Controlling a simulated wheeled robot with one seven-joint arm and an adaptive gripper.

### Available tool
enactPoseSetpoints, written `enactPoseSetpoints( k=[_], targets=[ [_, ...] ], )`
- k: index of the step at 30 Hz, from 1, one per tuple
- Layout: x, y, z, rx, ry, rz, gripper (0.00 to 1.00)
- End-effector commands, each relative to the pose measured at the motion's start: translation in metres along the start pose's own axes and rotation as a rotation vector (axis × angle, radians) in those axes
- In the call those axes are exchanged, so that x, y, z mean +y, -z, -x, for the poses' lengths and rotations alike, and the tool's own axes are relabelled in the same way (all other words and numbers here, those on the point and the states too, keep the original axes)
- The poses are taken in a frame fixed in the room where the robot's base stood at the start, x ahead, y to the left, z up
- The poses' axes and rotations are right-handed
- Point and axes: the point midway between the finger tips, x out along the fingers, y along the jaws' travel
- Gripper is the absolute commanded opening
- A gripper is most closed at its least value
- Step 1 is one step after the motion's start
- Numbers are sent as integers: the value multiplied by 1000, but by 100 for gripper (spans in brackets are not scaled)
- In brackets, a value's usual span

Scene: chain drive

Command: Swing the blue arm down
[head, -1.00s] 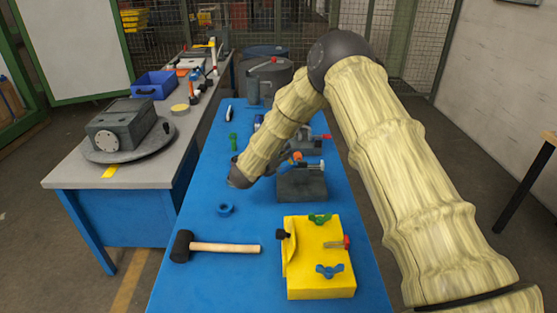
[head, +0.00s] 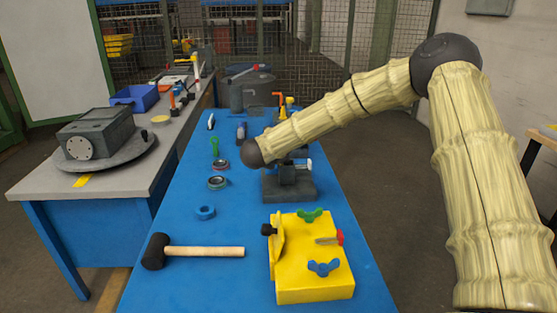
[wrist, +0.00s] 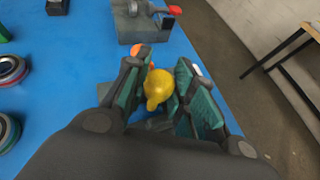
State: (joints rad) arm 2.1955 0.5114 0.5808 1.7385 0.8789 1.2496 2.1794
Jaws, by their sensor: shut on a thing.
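In the wrist view my gripper (wrist: 163,68) has its two fingers on either side of a rounded yellow piece (wrist: 158,90), shut on it. An orange end (wrist: 137,50) shows just beyond the left finger. In the head view my wrist hides most of the gripper, beside a dark grey block fixture (head: 288,187) with a pale bolt end. I cannot make out a blue arm for certain. A blue wing-shaped piece (head: 323,268) sits on the yellow block (head: 308,287), well nearer the camera than my gripper.
A mallet (head: 200,252), a blue ring (head: 205,212) and dark rings (head: 217,182) lie left of the fixture. A green piece (head: 214,146) lies behind them. A grey fixture with a red handle (wrist: 175,10) stands beyond my gripper.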

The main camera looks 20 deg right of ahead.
Motion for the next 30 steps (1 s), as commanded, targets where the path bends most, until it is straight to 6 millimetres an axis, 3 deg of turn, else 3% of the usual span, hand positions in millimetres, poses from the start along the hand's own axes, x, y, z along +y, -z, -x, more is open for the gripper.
enactPoseSetpoints(
  k=[20, 21, 24, 30],
  targets=[
    [-4, 4, -3, 26, -18, -39, 0],
    [-4, 4, -3, 26, -18, -39, 27],
    [-4, 4, -3, 26, -18, -39, 45],
    [-4, 3, -3, 24, -18, -39, 47]
  ],
)
